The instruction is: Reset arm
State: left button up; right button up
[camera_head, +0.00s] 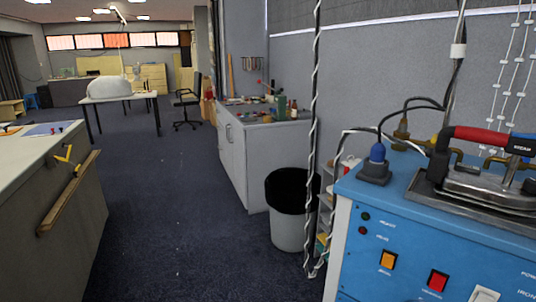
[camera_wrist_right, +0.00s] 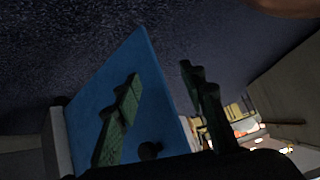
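My right gripper (camera_wrist_right: 160,74) shows in the right wrist view. Its two dark green fingers stand apart, and I see nothing held between them. A flat blue panel (camera_wrist_right: 150,62) lies behind the fingers; I cannot tell whether they touch it. Neither gripper nor arm shows in the head view. My left gripper is in neither view.
In the head view, a blue machine (camera_head: 400,228) with a red-handled iron (camera_head: 485,180) stands at right. A black-and-white bin (camera_head: 291,225) stands beside a grey cabinet (camera_head: 240,155). A workbench (camera_head: 62,215) is at left. The dark carpet (camera_head: 175,215) between is clear.

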jog(key=s+d+g+h+p, duration=0.3)
jog(key=s+d+p, duration=0.65)
jog(key=p, duration=1.15)
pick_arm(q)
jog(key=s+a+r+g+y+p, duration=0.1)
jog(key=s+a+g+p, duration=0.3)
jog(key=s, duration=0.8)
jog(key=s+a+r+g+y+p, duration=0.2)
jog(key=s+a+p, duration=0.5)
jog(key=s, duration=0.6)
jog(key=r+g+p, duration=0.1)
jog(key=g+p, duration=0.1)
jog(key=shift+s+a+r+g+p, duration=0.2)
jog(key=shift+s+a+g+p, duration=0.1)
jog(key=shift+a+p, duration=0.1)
pick_arm(e)
jog(key=s+r+g, duration=0.2)
jog(key=s, duration=0.6)
jog(key=s+r+g, duration=0.2)
jog(key=s+g, duration=0.1)
jog(key=s, duration=0.5)
jog(key=shift+d+g, duration=0.2)
jog(key=shift+g, duration=0.1)
